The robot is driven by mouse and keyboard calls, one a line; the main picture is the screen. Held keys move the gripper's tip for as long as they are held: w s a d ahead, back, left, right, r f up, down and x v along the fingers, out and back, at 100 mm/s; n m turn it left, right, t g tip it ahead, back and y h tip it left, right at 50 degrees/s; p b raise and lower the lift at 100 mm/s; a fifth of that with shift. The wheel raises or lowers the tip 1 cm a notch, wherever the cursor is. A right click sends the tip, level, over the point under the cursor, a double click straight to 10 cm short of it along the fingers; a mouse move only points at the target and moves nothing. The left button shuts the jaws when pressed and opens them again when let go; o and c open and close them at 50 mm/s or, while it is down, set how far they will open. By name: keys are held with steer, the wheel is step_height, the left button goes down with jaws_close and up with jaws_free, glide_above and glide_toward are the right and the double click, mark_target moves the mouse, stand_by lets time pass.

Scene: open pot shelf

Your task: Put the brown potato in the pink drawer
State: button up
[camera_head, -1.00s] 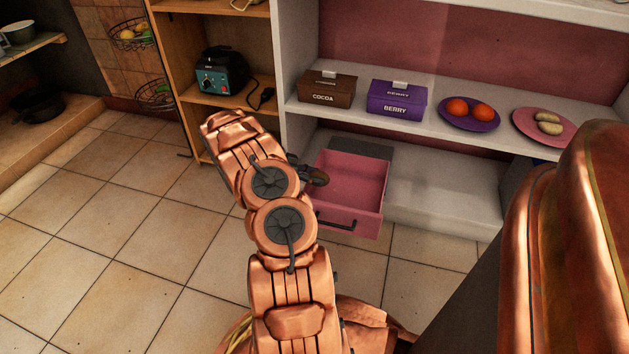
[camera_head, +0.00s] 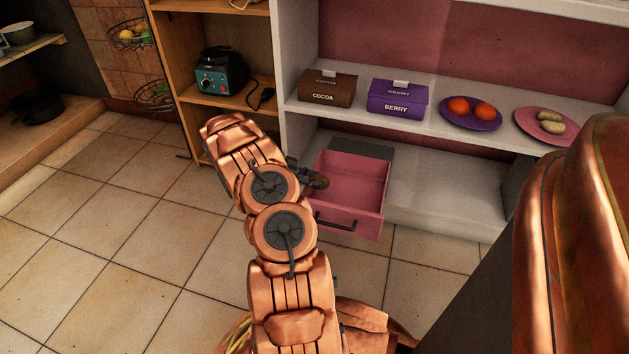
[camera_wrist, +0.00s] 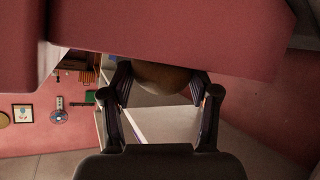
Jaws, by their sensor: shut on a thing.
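The pink drawer (camera_head: 350,216) is pulled open below the white shelf in the head view, and its inside looks empty. In the wrist view a pink surface (camera_wrist: 180,35), which looks like the drawer, fills the top and is very close. My gripper (camera_head: 312,178) is at the drawer's left side wall, mostly hidden behind my arm. In the wrist view my gripper (camera_wrist: 162,88) is shut on a rounded brown thing, the brown potato (camera_wrist: 162,77), partly covered by the pink surface. Whether the potato touches the drawer I cannot tell.
On the shelf above stand a brown cocoa box (camera_head: 326,88), a purple berry box (camera_head: 397,99), a purple plate (camera_head: 470,125) with orange-red fruits and a pink plate (camera_head: 526,124) with two pale potatoes. The floor left is clear.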

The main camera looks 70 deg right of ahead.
steer(key=shift+f, duration=0.2)
steer(key=o, duration=1.3)
steer(key=shift+a+f, duration=0.1)
steer(key=shift+c, duration=0.2)
steer(key=shift+w+f, duration=0.1)
steer(key=shift+w, duration=0.1)
